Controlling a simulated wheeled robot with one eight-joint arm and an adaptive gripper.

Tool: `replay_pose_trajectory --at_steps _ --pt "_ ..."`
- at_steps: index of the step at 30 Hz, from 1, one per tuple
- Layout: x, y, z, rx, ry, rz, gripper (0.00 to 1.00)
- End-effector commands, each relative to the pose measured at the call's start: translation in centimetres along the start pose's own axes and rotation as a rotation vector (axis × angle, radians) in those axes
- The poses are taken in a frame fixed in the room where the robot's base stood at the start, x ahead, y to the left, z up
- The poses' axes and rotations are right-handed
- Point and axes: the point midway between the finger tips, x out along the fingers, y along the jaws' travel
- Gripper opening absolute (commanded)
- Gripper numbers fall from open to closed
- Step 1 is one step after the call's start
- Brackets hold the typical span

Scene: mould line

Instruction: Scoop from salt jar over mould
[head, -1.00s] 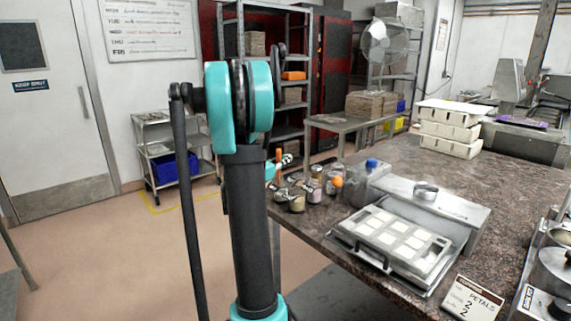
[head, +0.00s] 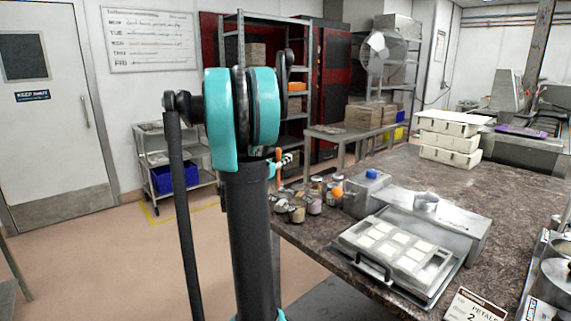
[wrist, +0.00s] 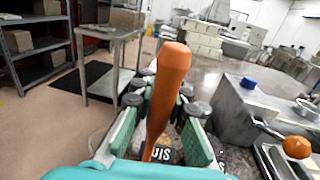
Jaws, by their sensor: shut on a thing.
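My gripper (wrist: 160,112) is shut on an orange scoop handle (wrist: 168,75), which stands upright between its green pads in the wrist view. The scoop's lower end is hidden. In the head view the handle (head: 278,154) shows just right of my arm, above the small jars. Several jars (head: 297,214) with dark lids or tops cluster at the table's left edge. I cannot tell which holds salt; a dark label with part of a word lies below my gripper in the wrist view. The mould (head: 352,240) is a grey tray with pale square cavities, right of the jars.
An orange ball-shaped thing (wrist: 296,146) is at the right in the wrist view. A "PETALS" card (head: 476,306) is at front right. White boxes (head: 448,140) are stacked behind.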

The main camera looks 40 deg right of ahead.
Motion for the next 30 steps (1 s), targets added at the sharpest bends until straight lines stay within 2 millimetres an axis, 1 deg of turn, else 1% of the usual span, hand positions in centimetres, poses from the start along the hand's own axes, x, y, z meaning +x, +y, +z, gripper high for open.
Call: replay_pose_trajectory --at_steps 18,30 --pt "0.0 0.0 2.7 0.000 0.000 0.000 0.00" --pt "0.0 0.3 2.7 0.000 0.001 0.006 0.00"
